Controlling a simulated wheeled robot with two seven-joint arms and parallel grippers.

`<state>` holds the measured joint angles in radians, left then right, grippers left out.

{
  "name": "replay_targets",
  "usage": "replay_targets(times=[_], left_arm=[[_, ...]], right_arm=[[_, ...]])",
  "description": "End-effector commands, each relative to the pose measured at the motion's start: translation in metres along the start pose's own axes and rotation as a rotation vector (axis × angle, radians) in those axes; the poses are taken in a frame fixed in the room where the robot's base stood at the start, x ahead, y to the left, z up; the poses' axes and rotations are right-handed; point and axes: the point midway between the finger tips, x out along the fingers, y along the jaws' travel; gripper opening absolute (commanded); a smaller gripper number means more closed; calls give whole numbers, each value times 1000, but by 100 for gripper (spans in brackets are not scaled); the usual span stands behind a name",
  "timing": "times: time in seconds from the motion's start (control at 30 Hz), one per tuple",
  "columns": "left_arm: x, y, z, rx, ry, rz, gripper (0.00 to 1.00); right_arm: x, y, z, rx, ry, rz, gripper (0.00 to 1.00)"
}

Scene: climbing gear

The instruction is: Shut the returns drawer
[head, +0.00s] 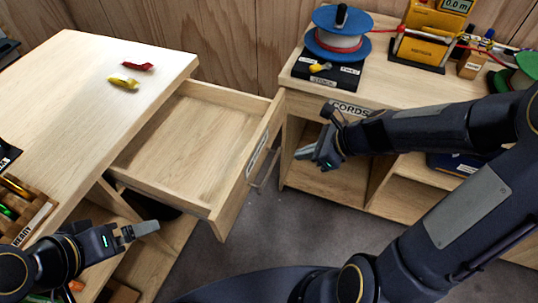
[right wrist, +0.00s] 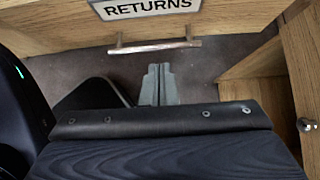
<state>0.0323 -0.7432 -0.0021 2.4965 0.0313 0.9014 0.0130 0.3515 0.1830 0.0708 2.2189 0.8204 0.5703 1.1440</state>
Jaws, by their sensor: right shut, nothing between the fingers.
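The returns drawer (head: 247,175) is pulled well out of the light wooden desk, and its inside is empty. Its RETURNS label (right wrist: 147,8) and bar handle (right wrist: 154,46) show at the top of the right wrist view. My right gripper (head: 306,153) is in front of the drawer front, to the right of the handle in the head view. Its fingers (right wrist: 158,84) are together and empty, apart from the handle. My left gripper (head: 146,229) is at the desk's near side, left of the drawer, with no object visible in it; its finger gap is unclear.
A red piece (head: 137,66) and a yellow piece (head: 124,83) lie on the desktop (head: 65,75). The CORDS cabinet (head: 290,85) stands to the right, with a blue rope spool (head: 338,38) on top. Bare floor (head: 265,225) lies between desk and cabinet.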

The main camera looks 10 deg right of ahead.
Motion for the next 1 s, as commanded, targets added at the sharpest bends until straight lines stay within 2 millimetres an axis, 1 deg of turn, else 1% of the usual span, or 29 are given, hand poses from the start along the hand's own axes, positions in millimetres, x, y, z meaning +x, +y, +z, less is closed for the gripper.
replay_targets(times=[0.03, 0.1, 0.3, 0.37, 0.4, 0.43, 0.6, 0.77, 1.0], left_arm=[[5, -2, 3, 0, 0, 0, 98], [9, -4, 5, 0, 0, 0, 98], [21, -10, 11, 0, 0, 0, 98], [24, -11, 12, 0, 0, 0, 98], [20, -9, 10, 0, -1, 0, 98], [18, -8, 9, 0, -1, 0, 98], [16, -7, 8, 0, 0, 0, 98], [16, -7, 8, 0, 0, 0, 98], [16, -7, 8, 0, 0, 0, 98]], right_arm=[[13, 1, -2, 1, 0, 6, 0], [29, 2, -3, -2, 0, 7, 0], [72, 1, -3, -4, 1, 6, 0], [84, 2, -3, -3, 1, 5, 0], [86, 2, 6, -7, -1, 6, 0], [88, 1, 11, -9, -1, 4, 0], [102, 1, 24, -7, 0, 3, 0], [107, 1, 28, -7, 1, 1, 0], [107, 1, 29, -6, 0, 1, 0]])
